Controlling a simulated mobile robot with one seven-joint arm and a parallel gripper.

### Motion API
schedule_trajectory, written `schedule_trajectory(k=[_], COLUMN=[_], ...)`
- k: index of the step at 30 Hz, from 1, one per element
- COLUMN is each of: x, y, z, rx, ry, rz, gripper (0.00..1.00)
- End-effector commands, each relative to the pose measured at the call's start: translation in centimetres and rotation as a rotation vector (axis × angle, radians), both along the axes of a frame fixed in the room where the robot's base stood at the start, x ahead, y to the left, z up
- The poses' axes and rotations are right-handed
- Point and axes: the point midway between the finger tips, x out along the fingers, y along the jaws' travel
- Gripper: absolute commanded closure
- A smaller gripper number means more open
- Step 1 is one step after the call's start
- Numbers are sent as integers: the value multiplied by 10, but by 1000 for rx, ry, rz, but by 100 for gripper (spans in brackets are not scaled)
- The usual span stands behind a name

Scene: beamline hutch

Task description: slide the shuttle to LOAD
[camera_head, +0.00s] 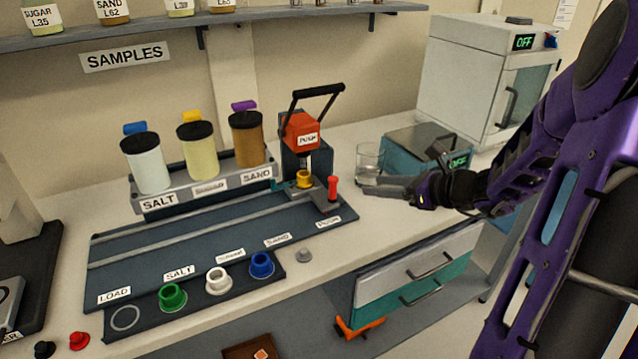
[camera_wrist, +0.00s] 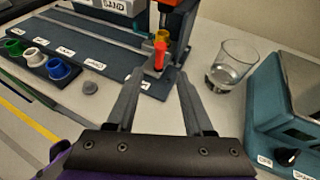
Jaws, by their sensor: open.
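The shuttle (camera_head: 323,199) is at the right end of the dark rail board (camera_head: 200,240), under the orange-headed press (camera_head: 301,133). It carries a yellow cup (camera_head: 304,180) and has an upright red handle (camera_head: 333,187). The LOAD label (camera_head: 114,296) is at the board's left end. My gripper (camera_head: 372,185) is open and empty, just right of the red handle. In the wrist view the handle (camera_wrist: 159,54) stands beyond and between the open fingertips (camera_wrist: 158,76). I cannot tell whether either finger touches it.
A glass beaker (camera_head: 368,161) and a teal scale (camera_head: 425,150) stand close behind my gripper. Three sample hoppers (camera_head: 198,150) stand behind the rails. Green, white and blue cups (camera_head: 218,281) sit in the front rack. A small grey knob-like piece (camera_head: 304,255) lies on the counter.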

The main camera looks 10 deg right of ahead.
Motion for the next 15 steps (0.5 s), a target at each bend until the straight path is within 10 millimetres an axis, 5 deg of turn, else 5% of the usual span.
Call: schedule_trajectory(k=[15], x=[67], y=[59], z=[-39], rx=[-2], ry=[1], rz=[6], gripper=[48])
